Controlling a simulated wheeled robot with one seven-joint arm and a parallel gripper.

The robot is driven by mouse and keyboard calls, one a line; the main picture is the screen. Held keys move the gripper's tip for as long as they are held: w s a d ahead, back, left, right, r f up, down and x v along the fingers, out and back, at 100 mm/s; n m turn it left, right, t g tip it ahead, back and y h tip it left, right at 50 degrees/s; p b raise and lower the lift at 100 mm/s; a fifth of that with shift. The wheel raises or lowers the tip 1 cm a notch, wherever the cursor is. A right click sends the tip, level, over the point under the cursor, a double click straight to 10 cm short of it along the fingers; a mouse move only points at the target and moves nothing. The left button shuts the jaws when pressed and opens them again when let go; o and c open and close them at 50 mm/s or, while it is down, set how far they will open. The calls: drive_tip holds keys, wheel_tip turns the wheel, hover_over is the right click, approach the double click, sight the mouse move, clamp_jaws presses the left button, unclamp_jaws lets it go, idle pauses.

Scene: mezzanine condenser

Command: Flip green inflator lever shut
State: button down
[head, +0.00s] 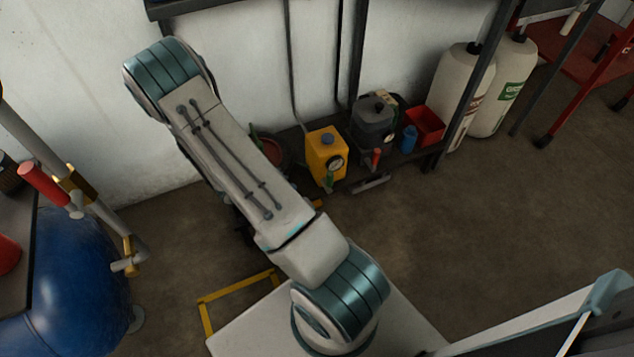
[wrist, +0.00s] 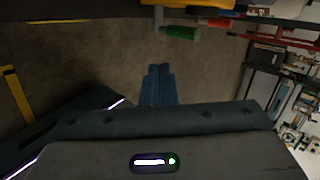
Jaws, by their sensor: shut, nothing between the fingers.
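The yellow inflator (head: 326,145) stands on a low dark shelf by the wall, with a round gauge on its front. Its green lever (head: 329,181) hangs down at the front below the gauge. In the wrist view the green lever (wrist: 182,33) shows near the top, lying sideways in the picture, with a bit of the yellow body (wrist: 190,4) above it. My gripper (wrist: 159,68) is shut and empty, its two blue-grey fingers together. It is apart from the lever, which appears beyond the fingertips. My arm hides the gripper in the head view.
Right of the inflator, a grey pot-like device (head: 374,122) has a red lever (head: 376,158). A blue cup (head: 409,138) and red bin (head: 426,124) share the shelf. White cylinders (head: 464,85) stand right. A blue tank (head: 75,265) is at left. The floor before the shelf looks clear.

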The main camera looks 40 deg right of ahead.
sight(330, 182)
drive_tip(key=d+r+b+x, duration=0.2)
drive_tip(key=b+x, duration=0.4)
drive_tip(key=x, duration=0.7)
drive_tip(key=shift+r, duration=0.15)
